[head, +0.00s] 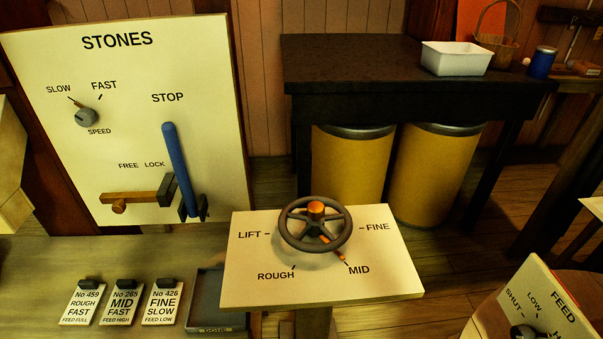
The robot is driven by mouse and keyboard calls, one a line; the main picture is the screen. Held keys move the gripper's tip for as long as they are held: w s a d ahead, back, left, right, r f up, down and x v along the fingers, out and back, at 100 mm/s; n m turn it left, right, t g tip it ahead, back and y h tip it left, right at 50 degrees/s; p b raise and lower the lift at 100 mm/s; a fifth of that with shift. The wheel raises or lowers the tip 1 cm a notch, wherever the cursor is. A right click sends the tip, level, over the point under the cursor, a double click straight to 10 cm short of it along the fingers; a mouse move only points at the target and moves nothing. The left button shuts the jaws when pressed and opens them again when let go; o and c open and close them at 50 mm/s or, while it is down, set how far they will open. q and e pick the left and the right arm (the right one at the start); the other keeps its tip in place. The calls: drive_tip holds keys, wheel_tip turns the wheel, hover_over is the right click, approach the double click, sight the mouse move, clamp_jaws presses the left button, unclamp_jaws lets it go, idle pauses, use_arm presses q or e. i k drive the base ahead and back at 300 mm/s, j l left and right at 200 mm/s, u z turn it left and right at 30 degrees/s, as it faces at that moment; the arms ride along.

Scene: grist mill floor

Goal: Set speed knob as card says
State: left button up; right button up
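The speed knob (87,117) is a small grey dial on the cream STONES panel (210,90), marked SLOW and FAST. Its pointer is turned up and left, toward SLOW. Three cards hang or lie in a row at lower left: No 459 (83,304) reads ROUGH, FAST, FEED FULL; No 265 (123,303) reads MID, FAST, FEED HIGH; No 426 (163,303) reads FINE, SLOW, FEED LOW. Neither of my grippers is in view.
A blue lever (175,155) stands up toward STOP, above a wooden bar (130,198) near FREE and LOCK. A handwheel (290,212) in front has its orange pointer toward MID. A FEED panel (548,298) is at lower right. A dark table (370,65) stands behind.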

sight(85, 118)
drive_tip(key=u, duration=1.35)
